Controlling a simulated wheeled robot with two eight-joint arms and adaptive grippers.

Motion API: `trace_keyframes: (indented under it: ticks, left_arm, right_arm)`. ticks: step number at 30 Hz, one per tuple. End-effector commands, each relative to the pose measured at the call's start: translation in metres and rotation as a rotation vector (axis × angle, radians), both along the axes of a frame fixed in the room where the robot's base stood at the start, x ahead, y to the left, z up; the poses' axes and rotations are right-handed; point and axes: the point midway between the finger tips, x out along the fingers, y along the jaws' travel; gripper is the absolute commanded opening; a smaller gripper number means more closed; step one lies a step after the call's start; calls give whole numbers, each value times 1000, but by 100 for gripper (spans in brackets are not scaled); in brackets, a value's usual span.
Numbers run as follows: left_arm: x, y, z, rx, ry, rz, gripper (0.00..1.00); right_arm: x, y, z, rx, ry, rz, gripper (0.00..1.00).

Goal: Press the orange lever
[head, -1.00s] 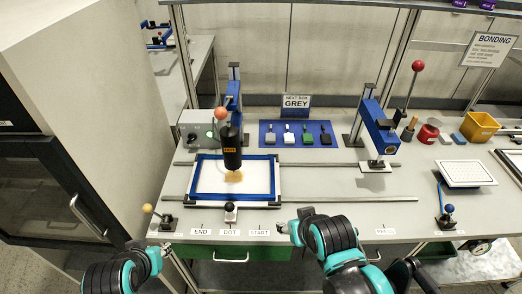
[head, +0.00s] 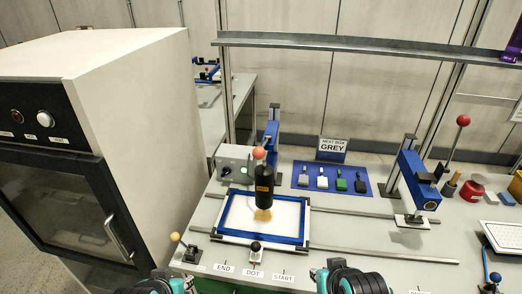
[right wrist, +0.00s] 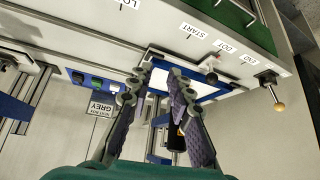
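A short lever with a yellow-orange ball knob (head: 176,236) stands on a dark base at the bench's front left corner. It also shows in the right wrist view (right wrist: 279,107), at the right. A salmon-orange ball (head: 259,153) shows above the black cylinder (head: 264,186) over the blue frame. My left gripper (head: 188,284) is at the bottom edge, below the yellow-orange knob and mostly cut off. My right gripper (head: 319,275) is at the front edge, right of the START label. In its wrist view its purple-padded fingers (right wrist: 159,73) are apart with nothing between them.
A black-knobbed lever (head: 255,247) stands before the blue frame (head: 304,223). A grey control box (head: 235,163) stands behind it. A large cabinet (head: 110,110) rises at the left. A second blue press (head: 416,180) stands right. The bench between frame and press is mostly clear.

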Motion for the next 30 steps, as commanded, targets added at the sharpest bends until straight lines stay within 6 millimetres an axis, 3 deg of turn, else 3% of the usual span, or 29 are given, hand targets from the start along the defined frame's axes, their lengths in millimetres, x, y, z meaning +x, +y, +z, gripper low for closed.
trace_keyframes:
  ticks: [5,8,21,27,30]
  left_arm:
    - [0,0,38,0,0,0,32]
    - [0,0,68,0,0,0,32]
    - [0,0,195,0,0,0,32]
    - [0,0,247,0,0,0,32]
    - [0,0,267,0,0,0,32]
  right_arm:
    - [16,7,52,47,7,-30,0]
    - [32,13,93,92,15,-62,0]
    - [112,47,261,309,70,-217,0]
    - [149,63,324,399,101,-285,0]
    - [163,69,346,434,115,-312,0]
